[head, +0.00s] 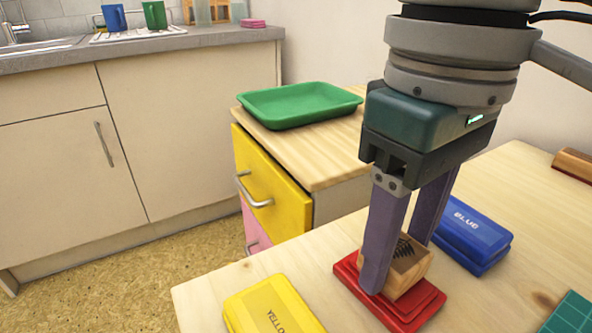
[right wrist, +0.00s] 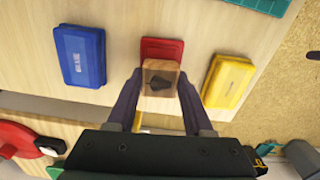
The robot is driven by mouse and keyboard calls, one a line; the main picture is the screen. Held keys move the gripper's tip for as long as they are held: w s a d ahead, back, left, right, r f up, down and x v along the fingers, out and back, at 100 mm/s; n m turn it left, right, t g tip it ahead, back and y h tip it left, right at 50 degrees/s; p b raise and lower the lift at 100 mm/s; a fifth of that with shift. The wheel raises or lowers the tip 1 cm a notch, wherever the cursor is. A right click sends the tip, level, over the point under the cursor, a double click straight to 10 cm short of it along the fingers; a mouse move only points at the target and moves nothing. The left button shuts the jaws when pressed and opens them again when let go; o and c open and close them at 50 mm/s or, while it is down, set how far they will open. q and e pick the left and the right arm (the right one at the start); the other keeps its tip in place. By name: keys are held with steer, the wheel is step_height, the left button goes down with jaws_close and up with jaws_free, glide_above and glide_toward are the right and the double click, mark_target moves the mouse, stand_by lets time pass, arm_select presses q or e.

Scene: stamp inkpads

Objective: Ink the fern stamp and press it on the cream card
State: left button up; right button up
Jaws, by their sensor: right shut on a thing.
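A wooden block stamp with a dark fern mark on its top (head: 408,262) sits at the red inkpad (head: 345,272), over its middle. My right gripper (head: 394,270) points down and is shut on the fern stamp, one finger on each side. In the right wrist view the stamp (right wrist: 160,79) is between the fingers, with the red pad (right wrist: 162,48) behind it. The stamp's underside is hidden, so I cannot tell for sure whether it touches the pad. The cream card is not clearly in view. My left gripper is not in view.
A yellow inkpad (head: 272,306) and a blue inkpad (head: 472,235) lie on either side on the wooden table. A green cutting mat (head: 574,318) is at the right edge, a wooden block (head: 573,166) at the far right. A green tray (head: 298,104) stands on a drawer unit behind.

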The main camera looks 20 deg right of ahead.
mark_target(398, 249)
steer(key=shift+f+b, duration=0.15)
steer(key=shift+b, duration=0.25)
stand_by(1.0)
steer(key=shift+r, duration=0.2)
steer(key=shift+r, duration=0.5)
stand_by(0.3)
steer(key=shift+r+p, duration=0.7)
steer(key=shift+r, duration=0.05)
steer(key=shift+r+p, duration=1.2)
steer(key=shift+r, duration=0.8)
